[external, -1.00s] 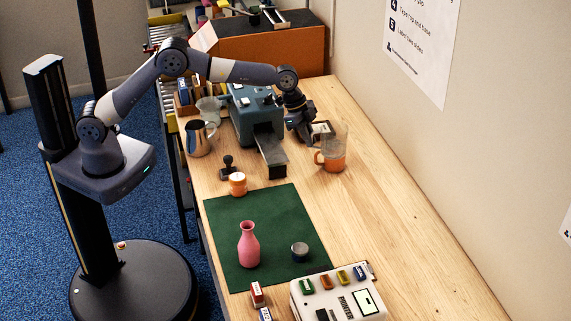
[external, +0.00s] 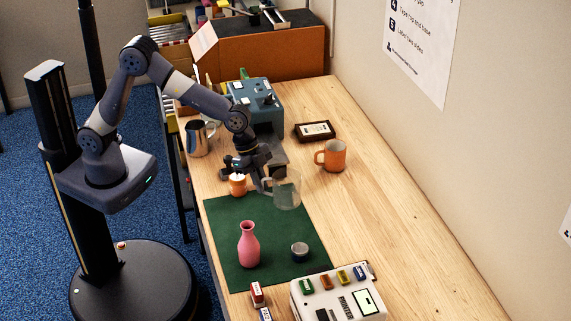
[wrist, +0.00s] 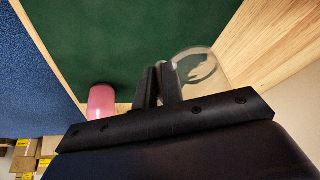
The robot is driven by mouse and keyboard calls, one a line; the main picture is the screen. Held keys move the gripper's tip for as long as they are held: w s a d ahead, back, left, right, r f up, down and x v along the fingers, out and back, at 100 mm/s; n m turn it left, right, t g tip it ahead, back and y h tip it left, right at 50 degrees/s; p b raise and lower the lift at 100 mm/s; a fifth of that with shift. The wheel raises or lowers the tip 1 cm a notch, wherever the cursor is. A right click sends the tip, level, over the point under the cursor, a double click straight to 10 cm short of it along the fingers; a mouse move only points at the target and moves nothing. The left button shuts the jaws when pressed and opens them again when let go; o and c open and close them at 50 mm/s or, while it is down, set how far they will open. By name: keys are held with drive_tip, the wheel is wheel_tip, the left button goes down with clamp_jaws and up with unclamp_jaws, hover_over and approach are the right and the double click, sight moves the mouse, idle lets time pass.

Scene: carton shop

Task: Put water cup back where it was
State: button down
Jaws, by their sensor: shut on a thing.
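The clear, see-through cup (external: 288,191) is in my gripper (external: 264,180), over the back right edge of the green mat (external: 222,225). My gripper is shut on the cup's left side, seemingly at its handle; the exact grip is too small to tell. The cup looks upright. In the wrist view the cup (wrist: 205,66) shows just right of my gripper's fingers (wrist: 159,78), with the green mat (wrist: 120,40) beyond; its lower part is hidden behind the gripper. I cannot tell its exact height above the table.
A pink vase (external: 248,247) and a small dark cup (external: 299,252) stand on the mat. A small orange jar (external: 237,185) is close to my gripper. An orange mug (external: 332,156), a dark framed item (external: 315,131) and a steel pitcher (external: 197,139) stand behind. The right side is clear.

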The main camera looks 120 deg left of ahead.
drive_tip(key=shift+f+p, duration=0.35)
drive_tip(key=shift+f, duration=2.15)
drive_tip(key=shift+f, duration=0.1)
drive_tip(key=shift+f, duration=0.1)
drive_tip(key=c, duration=1.5)
unclamp_jaws()
drive_tip(key=shift+r, duration=0.35)
drive_tip(key=b+v, duration=0.1)
drive_tip(key=v, duration=1)
drive_tip(key=shift+s+a+r+b, duration=0.15)
drive_tip(key=shift+s+r+b, duration=0.15)
drive_tip(key=shift+b, duration=0.1)
